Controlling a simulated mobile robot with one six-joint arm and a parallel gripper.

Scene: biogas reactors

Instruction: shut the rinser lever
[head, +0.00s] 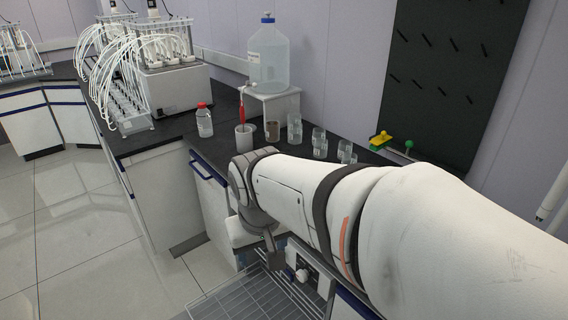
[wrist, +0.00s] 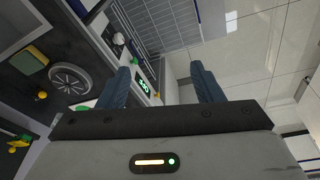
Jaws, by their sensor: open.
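My gripper (wrist: 164,78) is open and empty, with its two blue fingers wide apart in the wrist view. In the head view only the grey end of my arm shows, low in front of the bench, and the fingertips cannot be made out. A white knob (head: 302,275) sits on a dark panel under the bench top, just right of my wrist. It also shows in the wrist view (wrist: 118,38), beyond the left finger. A green-lit display (wrist: 144,87) lies beside that finger. I cannot tell which part is the rinser lever.
A wire rack (head: 240,297) lies low in front of the panel. A sink strainer (wrist: 76,78) and a yellow-green sponge (wrist: 28,60) are at left in the wrist view. Glass beakers (head: 294,130) and a red-capped bottle (head: 204,121) stand on the bench. The floor at left is clear.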

